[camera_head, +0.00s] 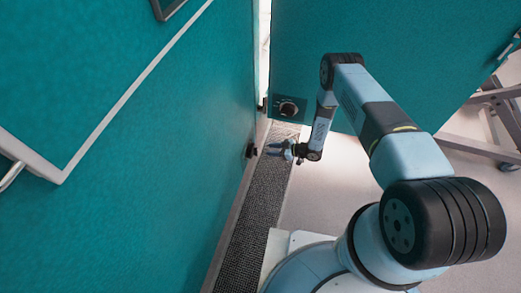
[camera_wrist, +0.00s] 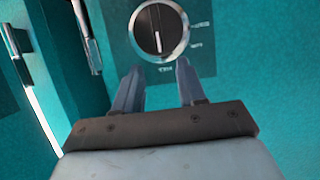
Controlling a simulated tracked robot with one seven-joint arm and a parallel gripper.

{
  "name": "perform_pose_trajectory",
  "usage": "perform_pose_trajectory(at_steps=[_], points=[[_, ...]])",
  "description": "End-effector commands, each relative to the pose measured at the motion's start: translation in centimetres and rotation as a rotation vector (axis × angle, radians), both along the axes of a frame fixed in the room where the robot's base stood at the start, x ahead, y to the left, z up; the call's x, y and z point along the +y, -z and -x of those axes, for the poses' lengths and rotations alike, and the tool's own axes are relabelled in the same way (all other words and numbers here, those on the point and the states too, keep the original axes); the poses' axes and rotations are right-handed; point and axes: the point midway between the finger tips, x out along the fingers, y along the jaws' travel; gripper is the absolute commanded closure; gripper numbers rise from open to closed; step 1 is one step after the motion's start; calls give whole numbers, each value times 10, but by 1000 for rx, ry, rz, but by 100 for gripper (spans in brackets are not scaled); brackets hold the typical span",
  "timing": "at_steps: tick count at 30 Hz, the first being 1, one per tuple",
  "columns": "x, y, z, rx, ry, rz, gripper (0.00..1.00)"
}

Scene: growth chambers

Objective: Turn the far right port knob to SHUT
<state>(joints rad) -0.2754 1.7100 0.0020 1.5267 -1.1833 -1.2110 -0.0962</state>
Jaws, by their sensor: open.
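A round black port knob (camera_wrist: 158,30) with a silver ring sits on a dark plate on a teal panel at the top of the wrist view. Its pale pointer line points down in that view, toward a small label below the ring. More small labels stand to its right; I cannot read them surely.
A large teal chamber wall (camera_head: 150,150) fills the left, with a small dark fitting (camera_head: 251,151) near its edge. A dark ribbed floor strip (camera_head: 254,200) runs along it. A metal wheeled frame (camera_head: 490,115) stands at the right. Pale floor (camera_head: 340,190) is open beside the strip.

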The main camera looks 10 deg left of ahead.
Motion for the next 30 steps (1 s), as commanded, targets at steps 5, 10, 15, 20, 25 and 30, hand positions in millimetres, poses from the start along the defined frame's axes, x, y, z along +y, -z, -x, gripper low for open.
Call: perform_pose_trajectory(at_steps=[5,10,15,20,25,30], points=[[30,13,-2,-1,-2,0,60],[52,22,-4,-1,-1,-1,60],[66,27,-5,0,1,0,60],[70,29,-6,0,1,1,60],[70,29,-6,1,1,1,60],[70,29,-6,0,1,1,70]])
